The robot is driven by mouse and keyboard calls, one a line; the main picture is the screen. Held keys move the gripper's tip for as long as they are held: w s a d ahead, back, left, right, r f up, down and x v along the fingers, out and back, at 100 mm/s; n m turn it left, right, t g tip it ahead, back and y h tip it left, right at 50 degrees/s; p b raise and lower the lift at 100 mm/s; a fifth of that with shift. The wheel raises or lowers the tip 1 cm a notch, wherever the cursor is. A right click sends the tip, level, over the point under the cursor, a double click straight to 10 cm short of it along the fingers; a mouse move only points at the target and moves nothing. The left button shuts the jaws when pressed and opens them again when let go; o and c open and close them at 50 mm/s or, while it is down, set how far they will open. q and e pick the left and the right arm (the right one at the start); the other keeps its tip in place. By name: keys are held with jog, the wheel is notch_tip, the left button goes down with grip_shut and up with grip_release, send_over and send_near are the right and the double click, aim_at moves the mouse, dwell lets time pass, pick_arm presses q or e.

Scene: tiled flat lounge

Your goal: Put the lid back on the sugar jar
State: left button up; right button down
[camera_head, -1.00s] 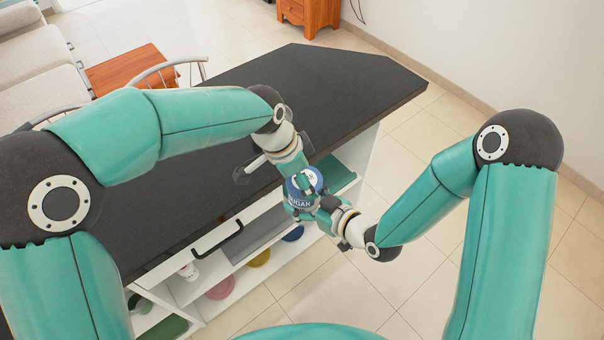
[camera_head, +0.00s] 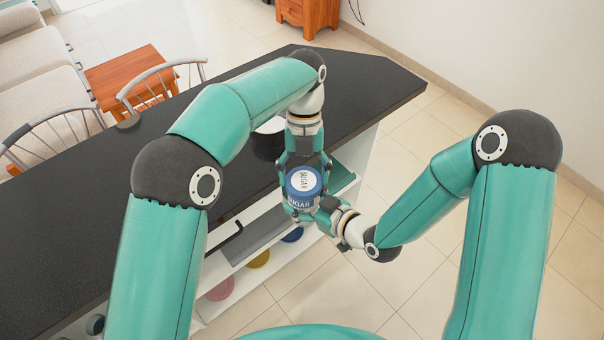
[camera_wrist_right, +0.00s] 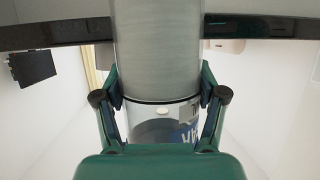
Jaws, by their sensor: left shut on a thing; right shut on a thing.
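The sugar jar (camera_head: 302,204), with SUGAR lettering on its side, is held upright in front of the counter. The lid (camera_head: 303,181), blue-rimmed with a white SUGAR top, is at the jar's mouth, level. I cannot tell whether it is seated or just above. My left gripper (camera_head: 303,165) comes from the counter side, shut on the lid. My right gripper (camera_head: 318,212) is shut on the jar from the lower right. In the right wrist view the jar (camera_wrist_right: 157,122) is between my right fingers (camera_wrist_right: 160,92), with part of the blue lettering showing.
The dark counter (camera_head: 370,85) runs across the middle, with open white shelves below. A black container with a light top (camera_head: 268,140) stands on it behind my left arm. Pink (camera_head: 220,289) and yellow (camera_head: 258,259) round items lie on the shelves. Floor at right is clear.

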pick_arm(q)
jog(key=m+y, duration=0.1)
jog(key=m, duration=0.3)
jog(key=shift+w, duration=0.1)
jog(key=o, duration=1)
jog(key=shift+c, duration=0.2)
jog(key=shift+d+r, duration=0.1)
jog(key=shift+r, duration=2.2)
